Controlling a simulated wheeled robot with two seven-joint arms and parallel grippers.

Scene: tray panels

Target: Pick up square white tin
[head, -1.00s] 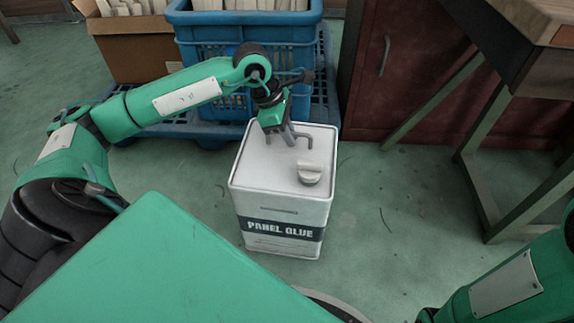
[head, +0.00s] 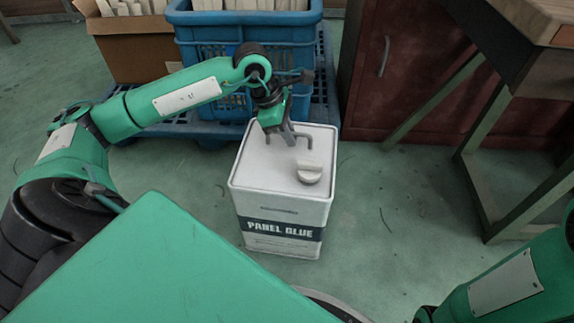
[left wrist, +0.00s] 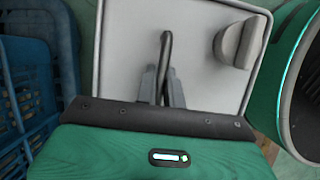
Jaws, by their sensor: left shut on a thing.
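The square white tin (head: 283,203), labelled PANEL GLUE, stands upright on the green floor in the head view. Its top has a wire handle and a pale round cap (head: 310,173). My left gripper (head: 290,138) is over the tin's top, with its fingers shut on the handle (left wrist: 166,52). In the left wrist view the tin's top (left wrist: 120,45) fills the middle, with the handle between the fingers (left wrist: 163,85) and the cap to the right. Only my right arm (head: 505,285) shows at the lower right; its gripper is out of view.
A blue crate (head: 205,60) stands on a blue pallet (head: 325,100) just behind the tin. A cardboard box (head: 130,58) is at the back left. A dark red cabinet (head: 400,70) and a wooden-topped bench (head: 540,20) stand to the right. The floor right of the tin is clear.

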